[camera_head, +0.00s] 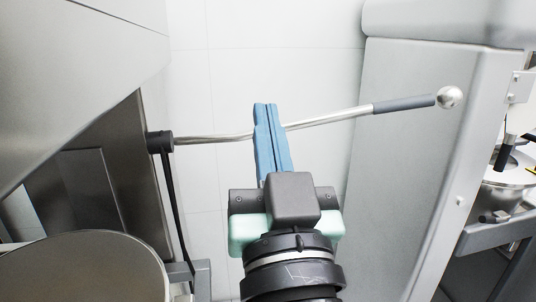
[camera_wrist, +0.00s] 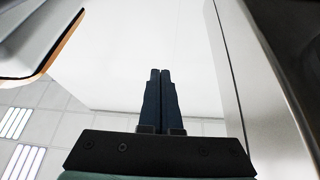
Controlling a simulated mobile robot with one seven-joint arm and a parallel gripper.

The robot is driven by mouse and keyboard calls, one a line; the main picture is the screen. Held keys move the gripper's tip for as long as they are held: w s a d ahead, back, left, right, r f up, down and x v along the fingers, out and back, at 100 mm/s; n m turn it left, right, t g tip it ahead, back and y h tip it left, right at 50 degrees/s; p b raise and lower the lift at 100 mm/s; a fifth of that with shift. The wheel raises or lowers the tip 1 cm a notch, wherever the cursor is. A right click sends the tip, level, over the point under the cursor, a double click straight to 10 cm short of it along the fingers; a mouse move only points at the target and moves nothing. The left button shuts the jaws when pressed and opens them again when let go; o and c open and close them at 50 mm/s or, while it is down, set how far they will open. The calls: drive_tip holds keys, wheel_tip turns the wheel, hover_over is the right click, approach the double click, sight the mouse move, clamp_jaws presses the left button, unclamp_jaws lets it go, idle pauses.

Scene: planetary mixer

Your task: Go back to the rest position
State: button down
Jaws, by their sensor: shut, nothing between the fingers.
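My gripper (camera_head: 265,106) shows in the middle of the head view with its two blue fingers together, shut and empty. In the wrist view my gripper (camera_wrist: 160,72) shows its dark fingers side by side with nothing between them. In the head view, a metal lever (camera_head: 330,118) with a grey sleeve and a ball end runs from a dark pivot on the left to the right. The fingers overlap the lever in the picture. I cannot tell whether they touch it. The lever does not show in the wrist view.
The grey mixer body (camera_head: 405,160) stands to the right of my gripper. A metal bowl (camera_head: 508,172) sits at the far right. A large round metal part (camera_head: 85,270) is at the lower left, below a slanted grey panel (camera_head: 70,75). A white wall (camera_head: 290,30) lies behind.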

drive_tip(key=s+r+t+h, duration=0.1)
drive_tip(key=s+r+t, duration=0.1)
drive_tip(key=s+r, duration=0.35)
drive_tip(key=s+r+t+h, duration=0.2)
drive_tip(key=r, duration=0.6)
wheel_tip(320, 180, up, 22)
drive_tip(key=p, duration=2.3)
drive_tip(key=shift+w+r+p, duration=0.2)
drive_tip(key=shift+w+p, duration=0.05)
drive_tip(key=shift+p, duration=0.1)
